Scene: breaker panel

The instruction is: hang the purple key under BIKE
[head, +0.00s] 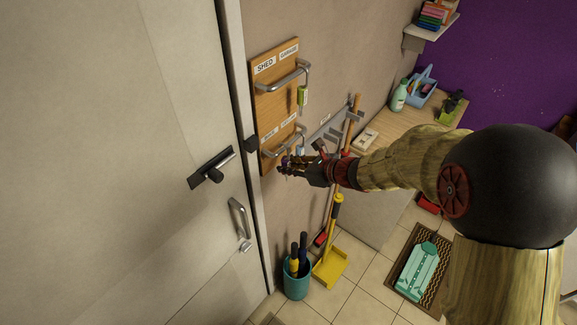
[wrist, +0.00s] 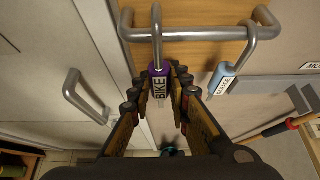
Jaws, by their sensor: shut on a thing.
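The purple key (wrist: 158,86) has a tag reading BIKE and a grey loop at its top. My gripper (wrist: 158,75) is shut on it, and it also shows in the head view (head: 287,166). The key's loop overlaps the lower metal rail (wrist: 188,35) in the wrist view; I cannot tell whether it is around the rail or in front of it. The wooden key board (head: 273,110) is on the wall, with SHED and GARAGE labels on top. The lower labels are too small to read surely. My gripper is at the board's lower end.
A blue key (wrist: 222,78) hangs at the lower rail's right end. The door's black handle (head: 210,168) is left of the board.

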